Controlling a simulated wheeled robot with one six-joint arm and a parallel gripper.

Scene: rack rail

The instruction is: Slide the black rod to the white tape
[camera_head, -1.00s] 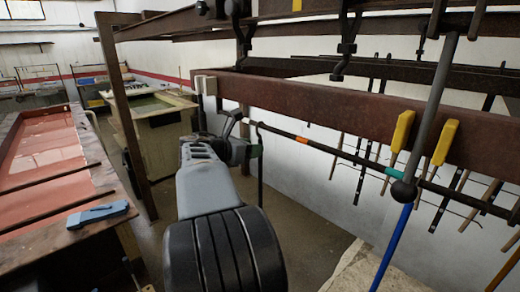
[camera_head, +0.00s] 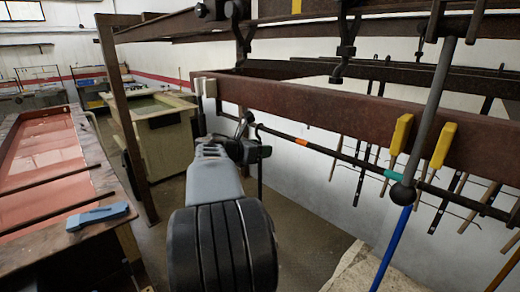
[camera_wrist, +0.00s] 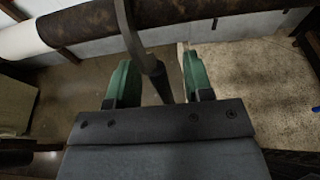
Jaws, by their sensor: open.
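The black rod (camera_wrist: 152,66) hangs by a hooked top from the dark rail (camera_wrist: 95,22). In the wrist view it passes between my gripper's two green finger pads. My gripper (camera_wrist: 157,72) is open around it, and contact cannot be told. A white band, the white tape (camera_wrist: 16,40), wraps the rail at the left of the wrist view, left of the rod. In the head view my gripper (camera_head: 250,148) is near the rail's left part, and the rod's lower part (camera_head: 260,180) shows below it.
Orange (camera_head: 301,142) and teal (camera_head: 332,173) bands mark the rail to the right. A thick brown beam (camera_head: 310,108) runs above it. A grey bar with a ball end (camera_head: 403,193) and yellow blocks (camera_head: 400,134) stand at right. A bench (camera_head: 60,235) is at left.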

